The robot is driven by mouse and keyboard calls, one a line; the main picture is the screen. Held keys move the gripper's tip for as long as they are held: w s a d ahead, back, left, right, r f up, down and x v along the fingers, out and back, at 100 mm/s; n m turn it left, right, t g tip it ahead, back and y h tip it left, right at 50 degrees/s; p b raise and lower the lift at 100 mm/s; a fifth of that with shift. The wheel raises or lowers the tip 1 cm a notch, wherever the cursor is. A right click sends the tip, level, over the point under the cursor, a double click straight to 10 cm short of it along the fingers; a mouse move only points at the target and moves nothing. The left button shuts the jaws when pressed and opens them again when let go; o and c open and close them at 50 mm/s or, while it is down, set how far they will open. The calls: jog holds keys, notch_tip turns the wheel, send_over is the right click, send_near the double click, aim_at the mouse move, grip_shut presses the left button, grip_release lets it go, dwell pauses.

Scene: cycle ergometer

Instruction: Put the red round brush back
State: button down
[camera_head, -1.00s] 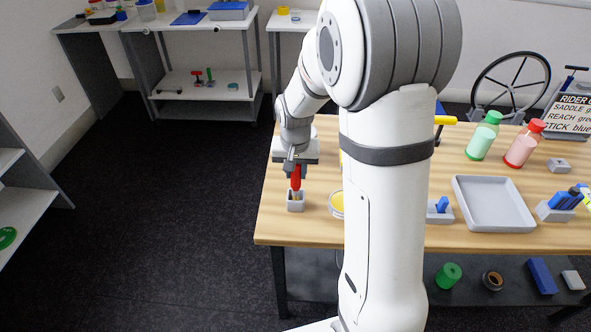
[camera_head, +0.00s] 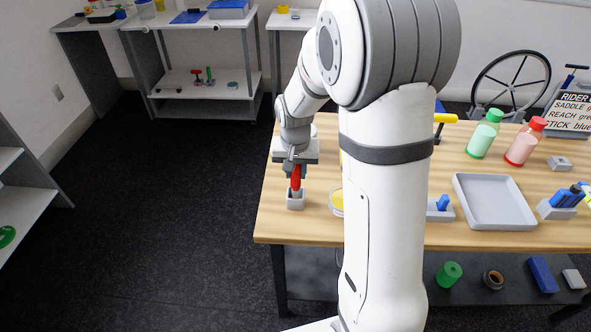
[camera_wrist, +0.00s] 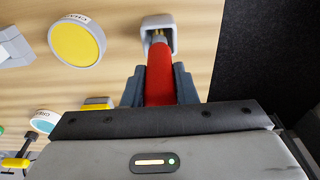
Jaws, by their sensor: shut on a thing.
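The red round brush (camera_head: 296,178) is upright in my gripper (camera_head: 296,168), directly over a small grey square holder (camera_head: 295,202) near the table's left edge. In the wrist view the jaws of my gripper (camera_wrist: 159,88) are shut on the brush's red body (camera_wrist: 159,72). Its pale lower end points into the opening of the grey holder (camera_wrist: 158,24). The end seems to be at or just inside the mouth; how deep it is I cannot tell.
A round yellow-topped tin (camera_wrist: 77,42) stands close beside the holder, and part of it shows in the head view (camera_head: 337,202). A grey tray (camera_head: 493,202) lies further right. The table's left edge is close to the holder, with dark floor beyond.

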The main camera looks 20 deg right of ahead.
jog(key=shift+f+b, duration=0.65)
jog(key=shift+f, duration=0.05)
dwell(1.1)
jog(key=c, duration=1)
grip_release()
jog(key=shift+c, duration=0.2)
jog(key=shift+o, duration=0.5)
jog(key=o, duration=0.5)
jog(key=shift+c, duration=0.2)
jog(key=r, duration=0.7)
jog(key=shift+s+a, duration=0.15)
jog(key=shift+s, duration=0.2)
jog(key=shift+s+r, duration=0.1)
jog(key=shift+r, duration=0.25)
